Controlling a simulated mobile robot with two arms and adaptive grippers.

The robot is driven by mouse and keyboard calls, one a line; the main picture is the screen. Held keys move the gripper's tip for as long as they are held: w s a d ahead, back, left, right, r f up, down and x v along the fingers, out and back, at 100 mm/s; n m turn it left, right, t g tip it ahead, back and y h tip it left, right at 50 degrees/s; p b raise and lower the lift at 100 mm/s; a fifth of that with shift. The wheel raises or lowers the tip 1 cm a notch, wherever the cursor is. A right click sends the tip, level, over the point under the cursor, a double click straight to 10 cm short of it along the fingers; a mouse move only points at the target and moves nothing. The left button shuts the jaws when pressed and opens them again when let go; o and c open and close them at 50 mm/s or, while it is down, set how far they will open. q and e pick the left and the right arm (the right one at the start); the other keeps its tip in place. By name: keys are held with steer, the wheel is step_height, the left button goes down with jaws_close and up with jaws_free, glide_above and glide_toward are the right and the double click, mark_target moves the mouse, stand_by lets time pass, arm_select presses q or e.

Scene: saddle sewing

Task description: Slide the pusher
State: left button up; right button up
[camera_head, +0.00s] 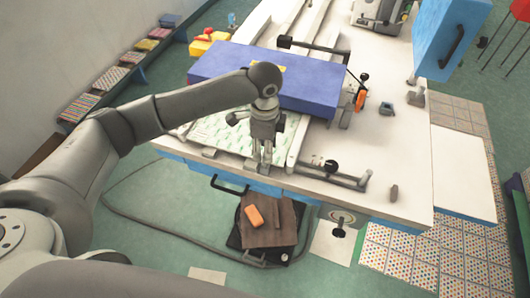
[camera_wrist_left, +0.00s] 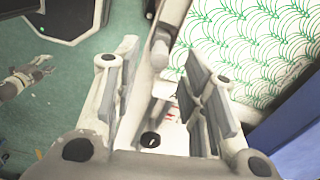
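I cannot tell for sure which part is the pusher. A rail with a black knob (camera_head: 332,167) lies along the table's front edge, right of my left gripper. Another bar with a black end (camera_head: 285,41) stands behind the blue block. My left gripper (camera_head: 262,160) points down at the table's front edge, by the green-patterned sheet (camera_head: 228,134). In the left wrist view, the fingers of my left gripper (camera_wrist_left: 160,100) are apart. A small black knob (camera_wrist_left: 151,139) and a grey rod (camera_wrist_left: 160,48) show in the gap; contact is unclear. My right gripper is not identifiable.
A large blue block (camera_head: 220,65) lies across the table behind my left gripper. An orange-handled clamp (camera_head: 360,99) stands at its right. The right tabletop is mostly clear.

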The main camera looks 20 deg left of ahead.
arm_select(q)
steer(key=shift+f, duration=2.05)
jaws_close()
